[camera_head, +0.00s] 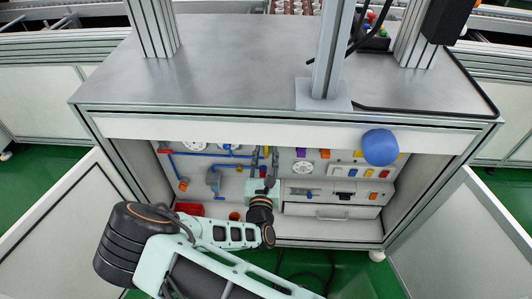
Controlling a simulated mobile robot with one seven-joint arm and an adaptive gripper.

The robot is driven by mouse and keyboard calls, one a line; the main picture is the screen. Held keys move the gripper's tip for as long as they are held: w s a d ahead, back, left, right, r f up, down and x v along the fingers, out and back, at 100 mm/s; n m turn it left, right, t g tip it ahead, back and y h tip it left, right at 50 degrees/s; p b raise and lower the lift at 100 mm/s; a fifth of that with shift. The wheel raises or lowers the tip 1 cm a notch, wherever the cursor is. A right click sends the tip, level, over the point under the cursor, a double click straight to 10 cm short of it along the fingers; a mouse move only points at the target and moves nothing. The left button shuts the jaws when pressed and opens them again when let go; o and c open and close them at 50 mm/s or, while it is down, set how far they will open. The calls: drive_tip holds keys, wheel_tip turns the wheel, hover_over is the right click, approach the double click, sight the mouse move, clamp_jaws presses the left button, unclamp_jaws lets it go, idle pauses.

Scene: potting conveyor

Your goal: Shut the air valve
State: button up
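The open cabinet under the workbench holds a panel (230,172) with blue pipes, gauges and small coloured fittings. A grey-blue fitting (213,179) sits on the pipework at left. Small red and orange parts lie along the pipes. I cannot tell which fitting is the air valve. My arm reaches in from below, and my gripper (265,163) is in front of the panel's middle, right of the grey-blue fitting. Its fingers are small and dark against the pipes, so I cannot tell whether they are open or touching anything. The arm and gripper hide part of the panel.
A blue ball-like object (380,147) shows before the cabinet's upper right. A drawer (330,211) and switch panel sit right of my gripper. Open doors stand at left (70,225) and right (480,235). The bench top (230,60) overhangs the panel. A red bin (189,209) is low left.

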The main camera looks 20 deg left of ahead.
drive_tip(key=shift+w+a, duration=0.1)
drive_tip(key=shift+w, duration=0.4)
clamp_jaws()
